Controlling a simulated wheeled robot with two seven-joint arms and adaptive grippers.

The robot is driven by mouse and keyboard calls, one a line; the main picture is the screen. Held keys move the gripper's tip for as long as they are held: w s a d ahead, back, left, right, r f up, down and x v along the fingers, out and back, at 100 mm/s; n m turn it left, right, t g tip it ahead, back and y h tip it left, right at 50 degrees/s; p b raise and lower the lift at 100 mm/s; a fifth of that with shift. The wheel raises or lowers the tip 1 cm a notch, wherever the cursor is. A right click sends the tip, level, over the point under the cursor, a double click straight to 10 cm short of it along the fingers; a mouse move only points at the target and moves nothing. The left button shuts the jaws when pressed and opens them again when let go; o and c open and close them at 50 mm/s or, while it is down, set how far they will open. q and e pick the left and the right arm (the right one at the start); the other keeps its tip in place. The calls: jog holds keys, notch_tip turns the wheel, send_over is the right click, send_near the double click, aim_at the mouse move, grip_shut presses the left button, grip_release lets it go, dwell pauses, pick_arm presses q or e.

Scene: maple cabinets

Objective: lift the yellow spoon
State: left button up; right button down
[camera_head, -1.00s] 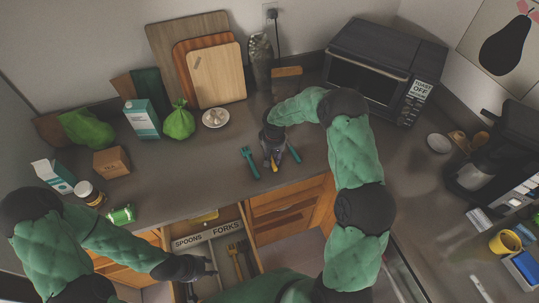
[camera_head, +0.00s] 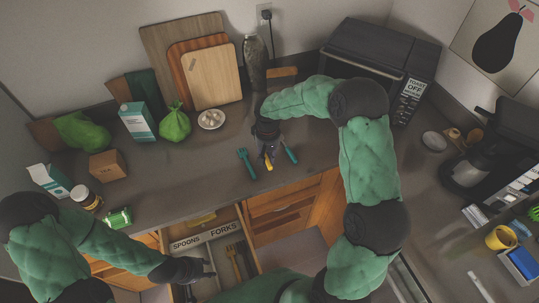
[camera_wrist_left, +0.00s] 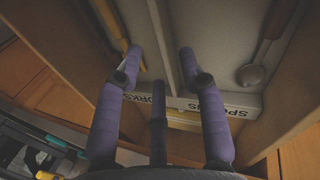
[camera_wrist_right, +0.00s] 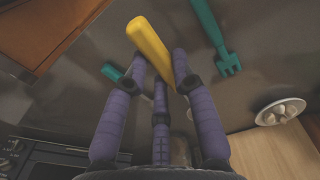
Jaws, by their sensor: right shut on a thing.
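The yellow spoon (camera_head: 268,162) is at the middle of the grey counter. My right gripper (camera_head: 267,150) reaches down to it from above and is shut on it. In the right wrist view the spoon's yellow handle (camera_wrist_right: 150,42) sticks out between the fingers (camera_wrist_right: 162,75); its bowl cannot be made out. I cannot tell how far the spoon is from the counter. My left gripper (camera_head: 208,272) is open and empty over the open drawer (camera_head: 207,233); the left wrist view shows its fingers (camera_wrist_left: 160,60) apart.
A teal fork (camera_head: 247,163) and another teal-handled utensil (camera_head: 290,154) lie either side of the spoon. Cutting boards (camera_head: 212,78), a garlic plate (camera_head: 211,119) and a vase (camera_head: 255,62) stand behind; a toaster oven (camera_head: 365,65) is right. The drawer is labelled spoons and forks.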

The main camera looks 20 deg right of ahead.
pick_arm(q)
jog(key=shift+f, duration=0.1)
jog(key=shift+r+p, duration=0.8)
jog(key=shift+r, duration=0.15)
pick_arm(e)
jog(key=s+a+r, duration=0.5)
jog(key=s+r, duration=0.2)
jog(key=s, duration=0.1)
jog(key=shift+a+r, duration=0.15)
jog(key=shift+r, duration=0.1)
